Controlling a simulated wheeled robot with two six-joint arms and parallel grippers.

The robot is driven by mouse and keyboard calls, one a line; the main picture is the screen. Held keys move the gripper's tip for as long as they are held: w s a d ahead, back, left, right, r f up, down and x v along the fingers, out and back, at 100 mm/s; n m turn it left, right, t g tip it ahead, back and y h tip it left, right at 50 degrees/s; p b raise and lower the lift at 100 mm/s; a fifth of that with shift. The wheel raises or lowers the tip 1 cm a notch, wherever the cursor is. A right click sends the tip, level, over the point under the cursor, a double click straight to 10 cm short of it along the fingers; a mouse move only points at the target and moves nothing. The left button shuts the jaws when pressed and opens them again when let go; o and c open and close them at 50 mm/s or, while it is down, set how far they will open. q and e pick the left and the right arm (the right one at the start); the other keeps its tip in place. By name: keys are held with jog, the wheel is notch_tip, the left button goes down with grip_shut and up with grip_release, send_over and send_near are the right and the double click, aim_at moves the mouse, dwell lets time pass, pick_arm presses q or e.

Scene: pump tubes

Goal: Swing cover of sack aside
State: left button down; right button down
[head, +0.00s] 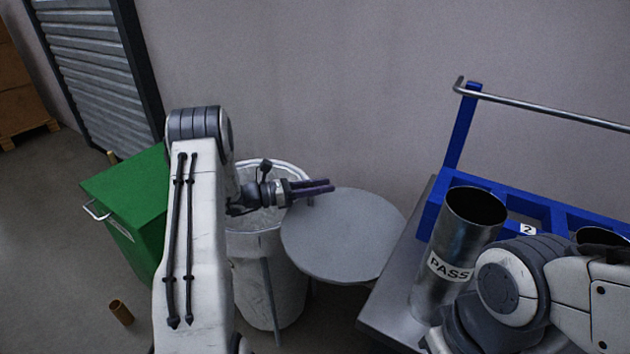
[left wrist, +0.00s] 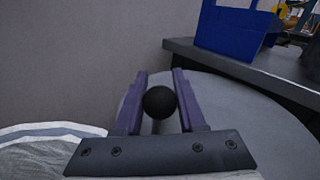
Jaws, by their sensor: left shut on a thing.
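The cover is a flat grey disc (head: 350,240) to the right of the white sack (head: 270,290), overlapping only the right edge of its mouth. The sack's mouth is largely uncovered and its rim also shows in the left wrist view (left wrist: 45,132). My left gripper (head: 322,187) is at the cover's upper left edge. In the left wrist view its purple fingers (left wrist: 160,95) are shut on the cover's round black knob (left wrist: 159,102). My right arm shows at the lower right of the head view, but its gripper is hidden.
A metal table (head: 385,307) with a blue rack (head: 463,135) stands close to the cover's right side. A steel tube marked PASS (head: 438,290) stands there. A green bin (head: 140,195) is left of the sack. A small brown tube (head: 121,312) is on the floor.

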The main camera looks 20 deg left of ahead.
pick_arm(q)
jog(key=shift+s+d, duration=0.15)
jog(key=shift+d, duration=0.05)
jog(key=c, duration=0.5)
grip_release()
jog(key=shift+a, duration=0.15)
jog(key=p+v, duration=0.1)
jog(key=v, duration=0.9)
jog(key=shift+s+a, duration=0.1)
